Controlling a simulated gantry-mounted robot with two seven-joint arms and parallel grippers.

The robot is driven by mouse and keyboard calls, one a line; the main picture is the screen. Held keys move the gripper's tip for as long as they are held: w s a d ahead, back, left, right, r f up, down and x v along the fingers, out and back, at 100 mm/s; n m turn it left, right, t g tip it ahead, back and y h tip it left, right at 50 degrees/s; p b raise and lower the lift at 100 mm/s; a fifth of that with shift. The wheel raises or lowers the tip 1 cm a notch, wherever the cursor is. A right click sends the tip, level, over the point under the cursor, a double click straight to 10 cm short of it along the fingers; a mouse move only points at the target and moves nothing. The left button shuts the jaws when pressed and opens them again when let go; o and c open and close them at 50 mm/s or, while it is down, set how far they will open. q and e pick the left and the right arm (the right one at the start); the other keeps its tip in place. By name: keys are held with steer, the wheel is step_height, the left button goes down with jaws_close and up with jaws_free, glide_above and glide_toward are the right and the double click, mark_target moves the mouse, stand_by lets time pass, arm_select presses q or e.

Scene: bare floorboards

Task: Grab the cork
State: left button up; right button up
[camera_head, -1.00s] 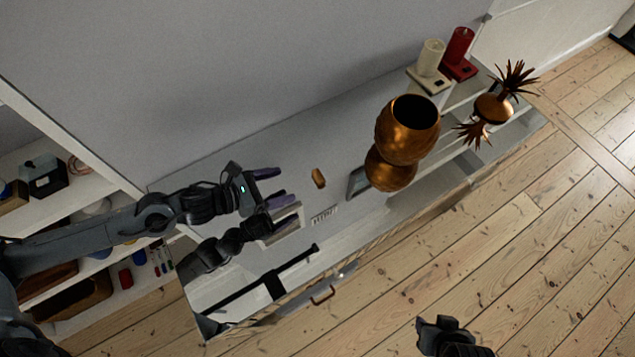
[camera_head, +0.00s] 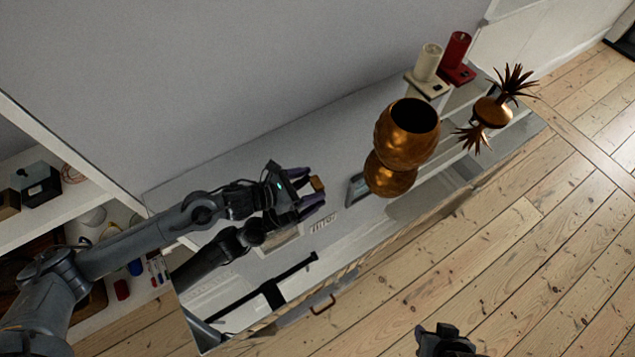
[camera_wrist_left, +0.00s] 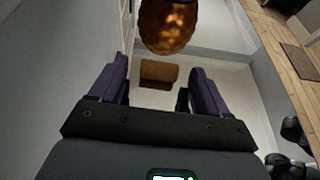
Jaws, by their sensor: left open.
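The cork (camera_head: 317,184) is a small brown block on the glossy grey cabinet top (camera_head: 345,130). My left gripper (camera_head: 309,188) is open, with its purple fingertips at the cork's left side. In the left wrist view the cork (camera_wrist_left: 158,74) appears in the gap between the two spread fingers, nearer the left one, around the height of the tips. I see no finger clearly touching it. A dark part of my right arm's end (camera_head: 445,341) shows at the bottom edge; its fingers are not clear.
A bronze vase (camera_head: 407,130) stands right of the cork and also shows in the wrist view (camera_wrist_left: 168,25). A wall runs behind; shelves (camera_head: 60,200) stand left.

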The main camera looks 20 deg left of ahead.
arm_select(q)
steer(key=shift+w+d+f, duration=0.15)
steer(key=shift+w+d, duration=0.1)
steer(key=shift+d, duration=0.05)
steer(key=c, duration=1.1)
